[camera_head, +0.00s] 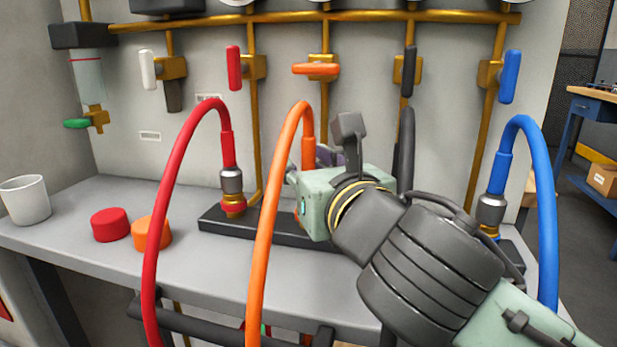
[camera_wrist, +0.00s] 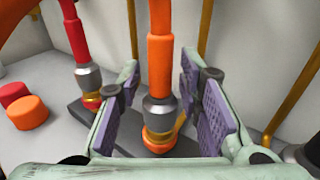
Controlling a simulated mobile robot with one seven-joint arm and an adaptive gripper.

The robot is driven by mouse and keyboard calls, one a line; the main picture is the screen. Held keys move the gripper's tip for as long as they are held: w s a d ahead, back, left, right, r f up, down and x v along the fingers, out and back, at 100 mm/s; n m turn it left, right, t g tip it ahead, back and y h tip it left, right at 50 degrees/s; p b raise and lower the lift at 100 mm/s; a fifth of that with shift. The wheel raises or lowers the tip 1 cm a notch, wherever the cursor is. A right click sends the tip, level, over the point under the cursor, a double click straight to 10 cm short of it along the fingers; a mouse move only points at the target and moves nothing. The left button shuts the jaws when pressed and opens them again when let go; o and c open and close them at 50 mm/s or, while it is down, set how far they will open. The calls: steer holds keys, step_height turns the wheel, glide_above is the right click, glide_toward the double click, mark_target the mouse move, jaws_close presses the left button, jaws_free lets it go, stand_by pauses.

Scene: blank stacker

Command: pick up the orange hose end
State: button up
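The orange hose (camera_head: 268,235) arches up and comes down behind my gripper in the head view. In the wrist view its orange hose end (camera_wrist: 160,65) stands upright, with a grey metal collar (camera_wrist: 160,112) above a brass and orange fitting (camera_wrist: 158,140) on the dark base strip. My gripper (camera_wrist: 161,100) is open, with one purple-padded finger on each side of the hose end. Gaps show between the pads and the hose end. In the head view my gripper's fingers and the lower hose end are mostly hidden by my wrist.
The red hose (camera_head: 182,180) stands to the left and the blue hose (camera_head: 545,200) to the right. A dark hose (camera_head: 405,150) rises behind my arm. Red (camera_head: 110,224) and orange (camera_head: 152,233) caps and a white cup (camera_head: 25,199) sit on the bench's left side.

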jaws_close()
stand_by(0.5)
